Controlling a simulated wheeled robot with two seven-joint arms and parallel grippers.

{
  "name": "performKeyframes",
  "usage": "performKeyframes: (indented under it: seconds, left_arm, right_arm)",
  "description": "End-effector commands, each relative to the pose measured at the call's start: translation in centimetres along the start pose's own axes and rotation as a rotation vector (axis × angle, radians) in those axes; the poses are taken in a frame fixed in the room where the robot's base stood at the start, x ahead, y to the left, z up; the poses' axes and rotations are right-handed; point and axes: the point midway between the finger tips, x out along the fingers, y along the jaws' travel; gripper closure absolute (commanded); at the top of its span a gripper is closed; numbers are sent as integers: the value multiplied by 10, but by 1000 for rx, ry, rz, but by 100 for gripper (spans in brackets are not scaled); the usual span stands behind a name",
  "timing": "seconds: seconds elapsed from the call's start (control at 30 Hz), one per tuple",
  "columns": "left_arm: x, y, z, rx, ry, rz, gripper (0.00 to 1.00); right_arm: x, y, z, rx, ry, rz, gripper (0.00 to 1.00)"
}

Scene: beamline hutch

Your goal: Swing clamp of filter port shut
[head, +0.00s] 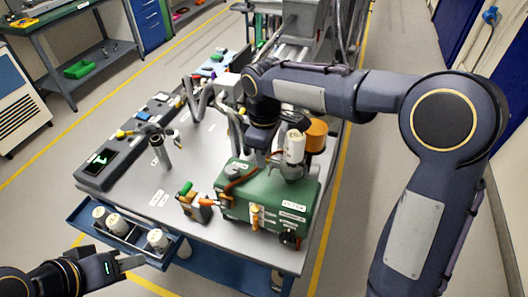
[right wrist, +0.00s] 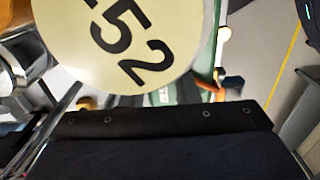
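The green filter housing (head: 262,208) stands at the front right of the grey bench in the head view. A white canister (head: 295,147) stands upright on its top. An orange-red curved part (head: 237,181) lies along the top left; I cannot tell whether this is the clamp. My right gripper (head: 262,153) is low behind and left of the canister, its fingertips hidden. In the right wrist view, a cream disc marked "52" (right wrist: 125,38) is very close; the clamp is not clear. My left gripper (head: 132,263) is low at the left front, away from the housing; no object shows in it.
A small orange and dark device (head: 195,206) stands left of the housing. A brown-orange cylinder (head: 316,135) is behind it. A blue tray (head: 87,222) with white canisters hangs at the bench's left front. Pipes (head: 193,98) rise further back.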

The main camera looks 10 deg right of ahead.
Motion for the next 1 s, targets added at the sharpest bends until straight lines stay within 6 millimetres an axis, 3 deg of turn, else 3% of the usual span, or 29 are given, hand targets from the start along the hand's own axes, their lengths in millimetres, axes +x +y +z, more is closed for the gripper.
performKeyframes:
  seconds: [0.27,0.7,1.0]
  left_arm:
    - [1,-1,1,0,0,0,64]
    - [6,-3,3,0,0,0,64]
    - [6,-3,3,0,0,0,64]
  right_arm:
    - [-7,0,-1,-1,2,0,72]
    - [-72,0,-1,-1,2,1,72]
    - [-78,0,0,-1,-1,-1,72]
